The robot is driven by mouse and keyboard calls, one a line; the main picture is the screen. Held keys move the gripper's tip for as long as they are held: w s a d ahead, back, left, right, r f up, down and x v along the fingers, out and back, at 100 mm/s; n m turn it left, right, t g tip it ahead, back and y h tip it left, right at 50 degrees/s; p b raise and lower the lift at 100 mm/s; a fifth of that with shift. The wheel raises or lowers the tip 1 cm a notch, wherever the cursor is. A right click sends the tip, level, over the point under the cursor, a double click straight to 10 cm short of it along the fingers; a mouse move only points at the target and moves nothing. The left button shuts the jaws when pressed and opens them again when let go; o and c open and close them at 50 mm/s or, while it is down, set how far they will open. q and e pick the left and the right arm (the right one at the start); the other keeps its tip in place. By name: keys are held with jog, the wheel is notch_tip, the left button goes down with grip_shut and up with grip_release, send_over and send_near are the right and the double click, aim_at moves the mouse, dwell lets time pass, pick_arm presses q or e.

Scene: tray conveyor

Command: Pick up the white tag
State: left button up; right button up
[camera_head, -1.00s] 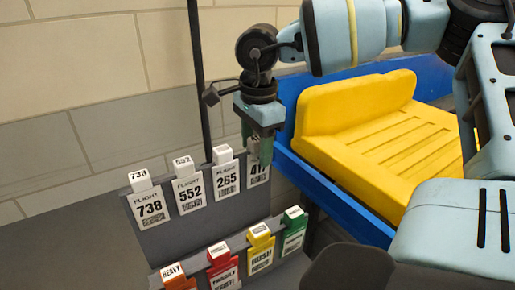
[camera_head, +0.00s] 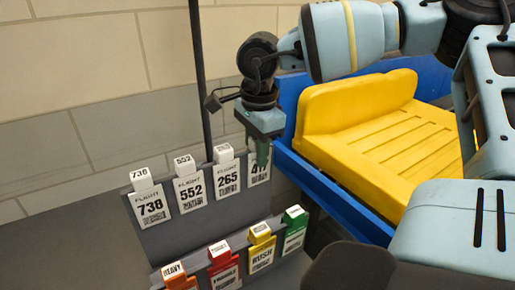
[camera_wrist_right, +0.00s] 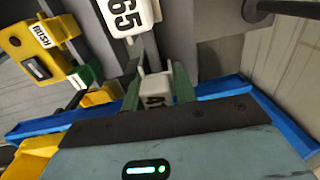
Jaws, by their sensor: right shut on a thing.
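Several white flight tags stand in a row in the upper slots of a grey rack (camera_head: 133,205). From left they are 738 (camera_head: 151,207), 552 (camera_head: 188,193), 265 (camera_head: 228,181) and 417 (camera_head: 259,174). My right gripper (camera_head: 261,156) is over the 417 tag at the right end, pointing down, with its green fingers at the tag's top. In the right wrist view, the fingers (camera_wrist_right: 157,88) are shut on the tag's white top (camera_wrist_right: 157,87). The tag still stands at its place in the rack. My left gripper is not in view.
A lower row holds orange (camera_head: 179,282), red (camera_head: 223,268), yellow (camera_head: 262,249) and green (camera_head: 294,233) tags. A dark pole (camera_head: 200,80) rises behind the rack. A yellow tray (camera_head: 380,140) with a blue side rail (camera_head: 335,194) lies to the right.

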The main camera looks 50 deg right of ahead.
jog(key=shift+r, duration=0.1)
jog(key=shift+r, duration=0.55)
jog(key=r, duration=0.4)
jog(key=a+r, duration=0.1)
jog(key=shift+s+r, duration=0.4)
pick_arm(q)
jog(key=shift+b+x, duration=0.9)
jog(key=shift+b, duration=0.3)
pick_arm(e)
jog(key=s+a, duration=0.5)
jog(key=a, duration=0.6)
jog(key=shift+s+a, duration=0.35)
jog(key=shift+a, duration=0.05)
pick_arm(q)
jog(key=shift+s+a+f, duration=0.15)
